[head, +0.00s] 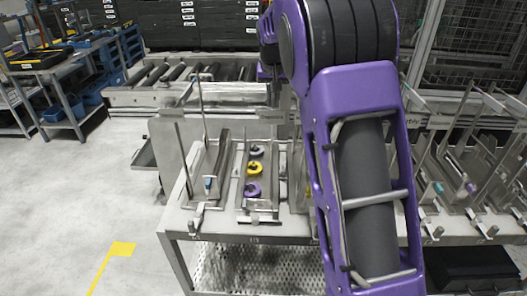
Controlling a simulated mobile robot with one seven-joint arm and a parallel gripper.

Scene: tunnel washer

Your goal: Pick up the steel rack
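Several steel racks with thin upright rods stand on a metal table (230,232) in the head view. One steel rack (259,214) left of my arm holds a yellow round piece (254,168) and purple ones. Another steel rack (212,178) stands beside it at the table's left end and has a small blue piece (208,184) near its front. More racks (447,195) stand right of my arm. I cannot tell which rack the task names. My purple arm crosses the picture in front of the table and hides its middle. My gripper is out of view.
A roller conveyor (178,76) runs behind the table. A workbench (60,68) with blue bins (64,107) stands at the far left. A black case (480,268) is low at the right. The grey floor at the left, with a yellow mark (121,249), is clear.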

